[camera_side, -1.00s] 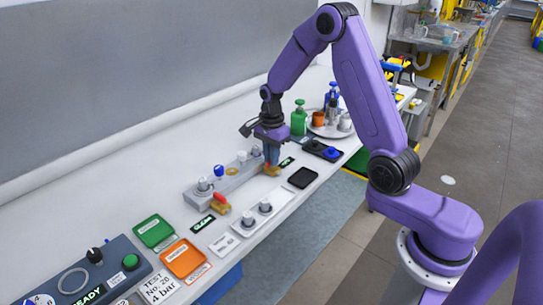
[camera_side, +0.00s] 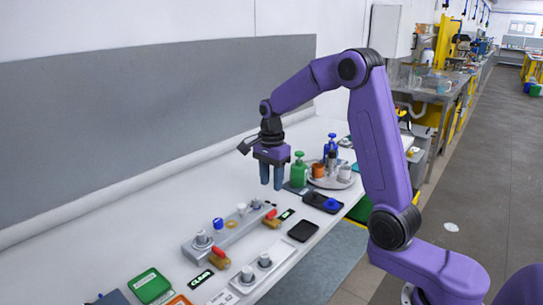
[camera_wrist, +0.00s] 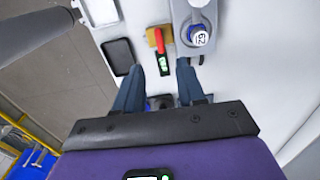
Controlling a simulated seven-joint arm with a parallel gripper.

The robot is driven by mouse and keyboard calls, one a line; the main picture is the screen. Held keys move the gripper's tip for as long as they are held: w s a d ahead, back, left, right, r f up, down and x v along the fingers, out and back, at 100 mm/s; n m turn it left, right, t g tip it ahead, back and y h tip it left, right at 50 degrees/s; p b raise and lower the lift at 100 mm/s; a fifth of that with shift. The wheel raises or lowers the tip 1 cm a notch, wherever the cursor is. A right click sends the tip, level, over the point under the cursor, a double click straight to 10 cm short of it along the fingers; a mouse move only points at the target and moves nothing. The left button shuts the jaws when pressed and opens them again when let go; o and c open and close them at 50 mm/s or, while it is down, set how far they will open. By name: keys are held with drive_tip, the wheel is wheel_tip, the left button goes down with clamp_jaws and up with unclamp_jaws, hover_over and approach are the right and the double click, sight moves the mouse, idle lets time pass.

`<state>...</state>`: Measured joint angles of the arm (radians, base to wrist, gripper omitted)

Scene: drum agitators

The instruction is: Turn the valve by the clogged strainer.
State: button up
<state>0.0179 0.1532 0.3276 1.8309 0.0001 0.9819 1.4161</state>
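Two brass valves with red handles stand along the front of a long grey manifold. The far valve (camera_side: 271,217) is next to a small black label with green writing (camera_side: 287,214). It also shows in the wrist view (camera_wrist: 160,40), its red handle pointing toward the label (camera_wrist: 164,65), whose text I cannot read surely. The near valve (camera_side: 219,260) is beside a label that seems to read CLEAN (camera_side: 201,279). My gripper (camera_side: 271,187) is open and empty, pointing down above the table, beyond the far valve and clear of it. The strainers' insides are not visible.
The grey manifold (camera_side: 205,257) carries white and blue caps. A black tray (camera_side: 303,231) lies right of the far valve. Behind it are a black dish (camera_side: 324,202), a green bottle (camera_side: 299,170) and a round tray (camera_side: 340,184) with cups.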

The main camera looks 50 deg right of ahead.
wheel_tip(320, 180, up, 8)
drive_tip(key=shift+f, duration=0.25)
idle(0.4)
